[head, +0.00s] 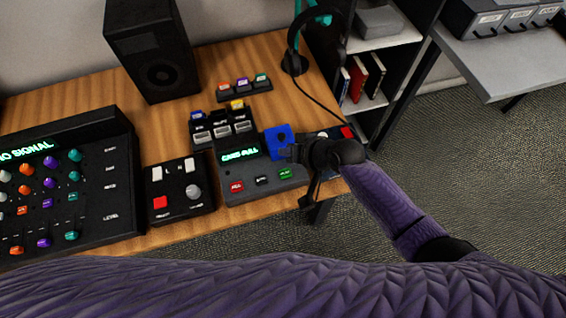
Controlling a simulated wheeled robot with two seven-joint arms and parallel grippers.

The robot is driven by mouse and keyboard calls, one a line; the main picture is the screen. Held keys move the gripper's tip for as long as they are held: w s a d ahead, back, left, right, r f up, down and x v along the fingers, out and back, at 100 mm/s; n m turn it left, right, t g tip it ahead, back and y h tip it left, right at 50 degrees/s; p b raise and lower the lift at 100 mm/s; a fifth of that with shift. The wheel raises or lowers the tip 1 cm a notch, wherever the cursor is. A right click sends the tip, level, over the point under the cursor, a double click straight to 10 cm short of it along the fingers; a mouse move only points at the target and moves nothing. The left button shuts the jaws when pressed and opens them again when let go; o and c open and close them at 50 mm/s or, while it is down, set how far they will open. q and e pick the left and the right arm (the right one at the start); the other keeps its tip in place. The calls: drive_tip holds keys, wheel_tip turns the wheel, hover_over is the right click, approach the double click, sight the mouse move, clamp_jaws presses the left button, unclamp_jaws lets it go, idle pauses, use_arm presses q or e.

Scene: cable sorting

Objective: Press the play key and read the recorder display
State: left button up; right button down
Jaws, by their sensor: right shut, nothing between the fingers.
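The grey recorder (264,192) sits at the front right of the wooden desk. Its lit green display (240,154) appears to read "CARD FULL". A row of keys runs along its front: a red key (237,187), a black key (262,180) and a green key (286,174). The key labels are too small to read surely; the green one may be play. My right gripper (291,153) is shut and empty, at the recorder's right side, behind the green key and beside a blue block (276,138). I cannot tell whether it touches either. My left gripper is out of view.
A small switch box (179,190) and a large mixer (68,185) showing "NO SIGNAL" stand left of the recorder. Card holders (221,127), a black speaker (152,50) and a headphone stand (294,62) are behind. A shelf (372,75) stands right. Bare wood shows between the devices.

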sight(287, 175)
wheel_tip(287, 175, down, 8)
drive_tip(key=b, duration=0.8)
drive_tip(key=shift+f, duration=0.5)
drive_tip(key=shift+r, duration=0.1)
idle(0.6)
idle(0.5)
drive_tip(key=shift+f+b, duration=0.4)
drive_tip(key=shift+f, duration=0.05)
